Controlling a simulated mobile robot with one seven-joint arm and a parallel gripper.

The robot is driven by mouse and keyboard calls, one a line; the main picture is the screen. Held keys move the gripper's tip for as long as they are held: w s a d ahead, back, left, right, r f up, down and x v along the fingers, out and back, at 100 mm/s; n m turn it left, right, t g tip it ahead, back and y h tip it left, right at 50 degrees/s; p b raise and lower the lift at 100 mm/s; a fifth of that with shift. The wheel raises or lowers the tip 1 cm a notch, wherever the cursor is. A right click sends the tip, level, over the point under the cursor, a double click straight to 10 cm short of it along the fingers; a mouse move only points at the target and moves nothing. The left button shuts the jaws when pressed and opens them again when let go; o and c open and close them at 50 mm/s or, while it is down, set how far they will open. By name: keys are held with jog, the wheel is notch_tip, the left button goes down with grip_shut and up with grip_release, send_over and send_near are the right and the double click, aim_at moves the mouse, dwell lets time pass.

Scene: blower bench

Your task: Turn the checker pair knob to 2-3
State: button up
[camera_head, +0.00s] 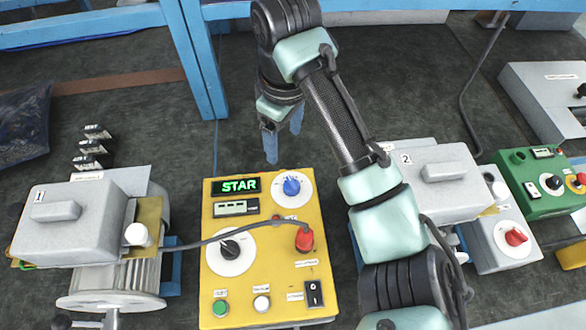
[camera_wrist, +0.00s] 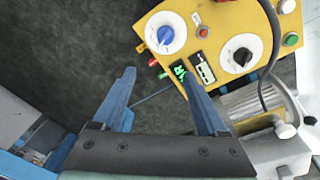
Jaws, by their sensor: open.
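The wrist view also shows the blue knob (camera_wrist: 166,35) and the black knob (camera_wrist: 243,57). I cannot read the dial marks, nor tell which knob is the pair knob. My gripper (camera_head: 283,147) is open and empty, beyond the checker's far edge, apart from both knobs. Its blue fingers (camera_wrist: 158,76) touch nothing.
Motor 1 (camera_head: 75,215) stands left, joined to the checker by a grey cable. Motor 2 (camera_head: 440,180) stands right, partly behind my arm. A grey box with a red knob (camera_head: 515,236) and a green box (camera_head: 540,185) are farther right. Blue frame posts (camera_head: 205,60) rise behind.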

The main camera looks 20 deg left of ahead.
aim_at(292, 182)
jog(key=shift+g+h, duration=0.3)
jog(key=shift+g, duration=0.1)
jog(key=f+b, duration=0.1)
jog(key=f, duration=0.3)
jog(key=d+f+b, duration=0.1)
jog(key=f, duration=0.3)
jog(key=f+b, duration=0.1)
jog(key=f, duration=0.3)
jog(key=shift+s+d+b, duration=0.3)
jog(key=shift+s+b, duration=0.05)
jog(key=shift+b, duration=0.05)
jog(key=shift+f, duration=0.85)
jog(key=shift+c, duration=0.2)
grip_shut()
